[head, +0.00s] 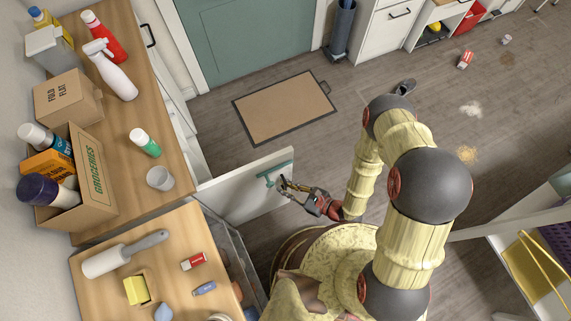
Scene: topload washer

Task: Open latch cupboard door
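The cupboard door (236,192) is a white panel standing swung out from the counter on the left, with its top edge showing. A teal latch handle (278,172) sits near its outer end. My gripper (284,184) is at the door's face beside the teal handle, with its dark fingers close to it. I cannot tell whether the fingers touch the handle or how far apart they are. The cupboard's inside is only partly visible below the counter.
The wooden counter (140,88) on the left holds bottles, a groceries box (92,178) and a lint roller (124,253). A doormat (284,106) lies before the green door (246,38). A dark shoe-like item (404,87) and litter lie on the floor. Floor beyond the cupboard door is mostly clear.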

